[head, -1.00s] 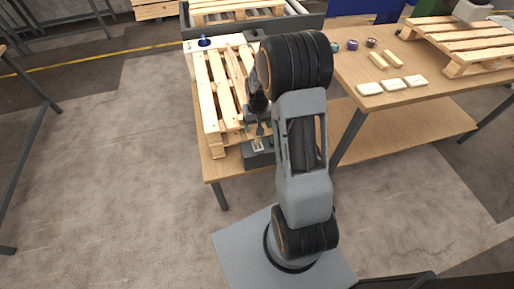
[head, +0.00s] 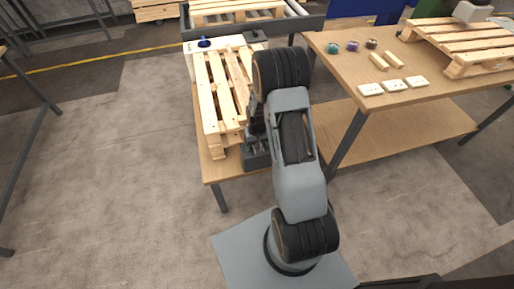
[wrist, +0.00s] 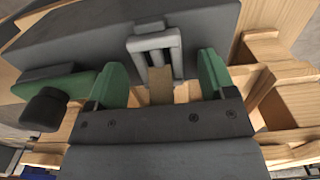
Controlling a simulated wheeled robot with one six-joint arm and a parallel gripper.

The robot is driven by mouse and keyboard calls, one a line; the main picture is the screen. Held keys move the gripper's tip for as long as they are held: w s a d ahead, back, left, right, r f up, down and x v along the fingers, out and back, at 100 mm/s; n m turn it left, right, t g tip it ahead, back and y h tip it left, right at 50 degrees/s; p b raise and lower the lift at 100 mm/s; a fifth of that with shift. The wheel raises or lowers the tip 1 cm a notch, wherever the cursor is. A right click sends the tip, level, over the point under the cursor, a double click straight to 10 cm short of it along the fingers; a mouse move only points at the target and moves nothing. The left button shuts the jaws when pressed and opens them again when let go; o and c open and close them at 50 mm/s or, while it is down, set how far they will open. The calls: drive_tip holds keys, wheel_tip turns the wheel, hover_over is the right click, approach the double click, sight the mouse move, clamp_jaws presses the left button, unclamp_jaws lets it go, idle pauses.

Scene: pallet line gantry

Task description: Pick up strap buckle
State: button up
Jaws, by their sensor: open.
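In the wrist view, a grey slotted metal piece that looks like the strap buckle (wrist: 152,42) lies against a dark grey block (wrist: 75,38). A short tan strip (wrist: 160,88) shows just below it. My gripper (wrist: 160,64) is open, with its two green fingers on either side of the buckle and gaps on both sides. I cannot tell how far past the buckle the fingertips reach. In the head view the dark block (head: 256,160) sits at the table's front right corner. My arm hides the buckle and most of the gripper there.
A wooden pallet (head: 212,100) fills the table left of the block. In the wrist view a green part with a black knob (wrist: 45,108) is close to the left finger. The right table (head: 345,75) holds coloured rolls, wood blocks, white pieces and another pallet (head: 460,45).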

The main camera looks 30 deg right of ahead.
drive_tip(key=c, duration=1)
drive_tip(key=shift+c, duration=0.2)
